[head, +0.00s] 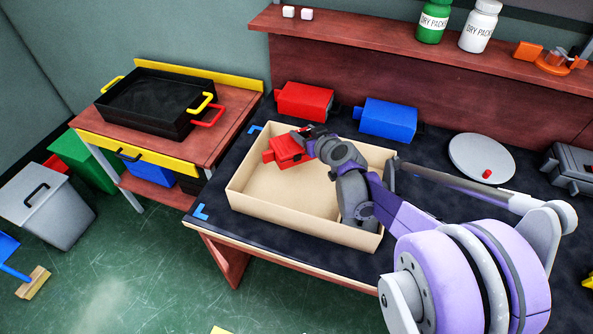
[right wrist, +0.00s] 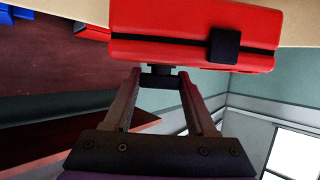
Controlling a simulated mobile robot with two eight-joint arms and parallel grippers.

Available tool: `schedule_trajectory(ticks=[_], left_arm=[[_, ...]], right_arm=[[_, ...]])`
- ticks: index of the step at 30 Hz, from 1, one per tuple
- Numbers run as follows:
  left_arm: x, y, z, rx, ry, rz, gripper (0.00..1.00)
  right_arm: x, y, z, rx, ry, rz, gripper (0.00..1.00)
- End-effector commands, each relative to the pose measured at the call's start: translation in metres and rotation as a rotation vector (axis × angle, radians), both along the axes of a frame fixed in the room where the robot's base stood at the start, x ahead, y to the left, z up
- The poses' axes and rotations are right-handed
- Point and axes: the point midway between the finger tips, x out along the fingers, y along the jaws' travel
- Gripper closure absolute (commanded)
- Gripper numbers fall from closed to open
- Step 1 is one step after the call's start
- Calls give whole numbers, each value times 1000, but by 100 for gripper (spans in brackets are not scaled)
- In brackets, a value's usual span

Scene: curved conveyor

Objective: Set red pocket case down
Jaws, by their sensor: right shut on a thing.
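A red pocket case (head: 286,151) is in my right gripper (head: 306,139), over the far left part of a shallow tan tray (head: 252,208). The case looks tilted, and I cannot tell whether it touches the tray. In the right wrist view the red case (right wrist: 185,22), with a black band and a black clasp, lies across the tips of my right gripper (right wrist: 163,76). The gripper is shut on it. The tray floor looks otherwise bare, though my right arm hides its right part. My left gripper is not in view.
Behind the tray on the dark table stand another red case (head: 304,101) and a blue case (head: 388,119). A round grey lid-like disc (head: 481,159) lies to the right. A side table (head: 185,148) at left holds a black crate (head: 150,119).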

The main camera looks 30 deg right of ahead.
Motion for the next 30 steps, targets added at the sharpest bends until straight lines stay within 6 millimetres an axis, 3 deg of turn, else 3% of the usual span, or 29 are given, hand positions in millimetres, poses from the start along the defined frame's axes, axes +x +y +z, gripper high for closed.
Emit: schedule_trajectory(ticks=[4, 11, 18, 29, 30], left_arm=[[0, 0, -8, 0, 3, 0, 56], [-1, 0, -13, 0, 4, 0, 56], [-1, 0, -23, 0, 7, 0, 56], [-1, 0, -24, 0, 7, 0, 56], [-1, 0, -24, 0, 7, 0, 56]], right_arm=[[0, 0, -30, 0, 0, 0, 100], [0, 0, -49, 0, 0, 0, 100], [0, 0, -81, 0, 0, 0, 100], [0, 0, -85, 0, 0, 0, 100], [0, 0, -85, 0, 0, 0, 40]])
